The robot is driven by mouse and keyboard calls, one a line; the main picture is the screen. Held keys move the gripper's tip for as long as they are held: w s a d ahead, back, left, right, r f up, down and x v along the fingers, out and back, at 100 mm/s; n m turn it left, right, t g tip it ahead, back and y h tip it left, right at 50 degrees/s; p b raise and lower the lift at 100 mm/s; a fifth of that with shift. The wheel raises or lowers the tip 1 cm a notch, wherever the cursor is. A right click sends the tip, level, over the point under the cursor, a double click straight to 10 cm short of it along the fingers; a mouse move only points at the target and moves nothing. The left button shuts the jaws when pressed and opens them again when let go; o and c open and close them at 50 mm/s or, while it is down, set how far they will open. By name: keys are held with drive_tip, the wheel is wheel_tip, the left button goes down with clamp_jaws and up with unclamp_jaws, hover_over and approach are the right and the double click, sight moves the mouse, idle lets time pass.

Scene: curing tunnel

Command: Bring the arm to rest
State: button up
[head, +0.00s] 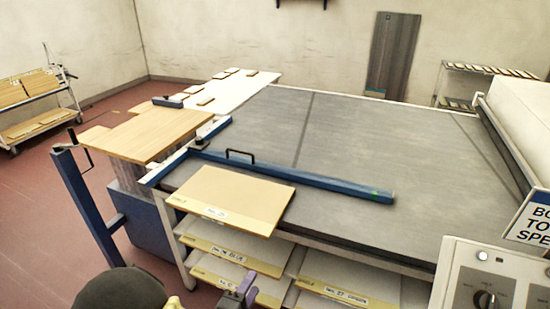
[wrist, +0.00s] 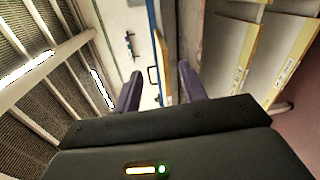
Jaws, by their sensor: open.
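My gripper (wrist: 160,88) shows in the wrist view as two purple fingers standing apart, with nothing between them. In the head view the purple end of my gripper (head: 240,292) is at the bottom edge, in front of the shelves under the conveyor; most of my arm is out of the picture. In the wrist view a blue bar with a dark handle (wrist: 153,75) lies beyond the fingers.
A grey conveyor belt (head: 370,140) fills the middle, crossed by a blue bar (head: 300,178). A tan board (head: 232,198) lies at its front edge, above shelves of labelled boards (head: 225,250). A control box (head: 485,285) stands lower right. Red floor (head: 45,190) is open at left.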

drive_tip(key=s+d+r+m+g+p, duration=0.15)
drive_tip(key=s+d+m+g, duration=0.3)
drive_tip(key=d+g, duration=0.45)
drive_tip(key=s+d+r+m+g+p, duration=0.1)
drive_tip(key=s+d+r+m+g, duration=0.2)
drive_tip(key=d+m+g, duration=0.55)
drive_tip(key=w+d+r+m+t+y+p, duration=0.1)
drive_tip(key=w+d+r+m+t+y, duration=0.1)
drive_tip(key=d+r+t+y, duration=0.2)
wheel_tip(320, 180, up, 4)
drive_tip(key=shift+w+f+t+y+p, duration=0.2)
drive_tip(key=shift+w+t+y+p, duration=0.2)
drive_tip(key=shift+y, duration=0.7)
clamp_jaws()
drive_tip(key=shift+a+f, duration=0.1)
